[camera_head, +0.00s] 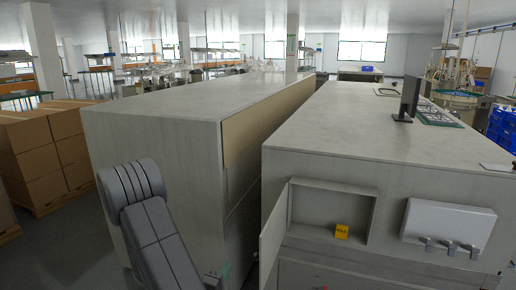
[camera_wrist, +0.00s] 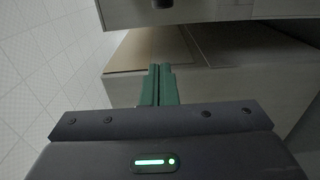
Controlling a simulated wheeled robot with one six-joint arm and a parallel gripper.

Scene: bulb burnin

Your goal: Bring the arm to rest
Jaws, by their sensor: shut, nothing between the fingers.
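My gripper (camera_wrist: 159,70) shows in the wrist view with its two green fingers together and nothing between them. It points toward a pale grey cabinet face, and the distance to it is hard to tell. In the head view my grey arm rises at the lower left, in front of the left cabinet (camera_head: 165,160). Only a small green bit of what seems to be my gripper (camera_head: 222,270) shows there, low by the gap between the cabinets.
The right cabinet (camera_head: 340,130) has an open recess with a yellow block (camera_head: 342,231) inside. Its door (camera_head: 273,232) stands open toward the gap. A white unit (camera_head: 447,223) with several small fittings is on the front. Stacked cartons (camera_head: 45,150) stand at left.

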